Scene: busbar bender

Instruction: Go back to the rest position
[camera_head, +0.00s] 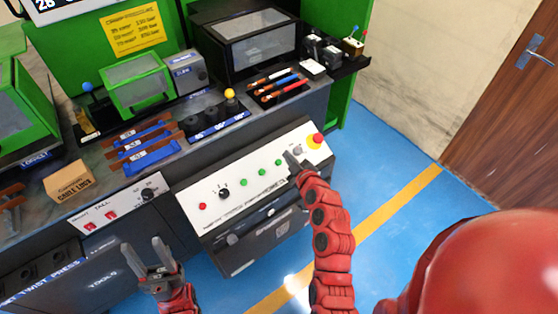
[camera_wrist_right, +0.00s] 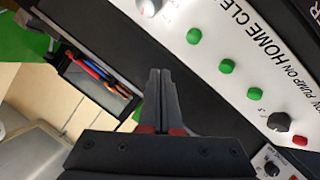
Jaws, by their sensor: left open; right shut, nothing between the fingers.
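My left gripper (camera_head: 150,258) is open and empty, in the lower left of the head view, in front of the bench's lower front. My right gripper (camera_head: 292,160) is shut with nothing in it. Its tip appears over the right end of the white control panel (camera_head: 222,179), beside the grey knob and the red emergency button (camera_head: 318,139). In the right wrist view its shut fingers (camera_wrist_right: 160,90) point up the picture, against a dark surface. The panel's green buttons (camera_wrist_right: 226,66) lie to their right. I cannot tell how far the fingertips are from the panel.
The bench carries blue-and-brown tool holders (camera_head: 148,146), a cardboard box (camera_head: 70,184), a yellow-knobbed lever (camera_head: 230,95) and a rack of coloured-handled tools (camera_head: 280,86). A black-framed cabinet (camera_head: 250,45) stands behind. The blue floor (camera_head: 400,195) is clear to the right, before a brown door (camera_head: 510,110).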

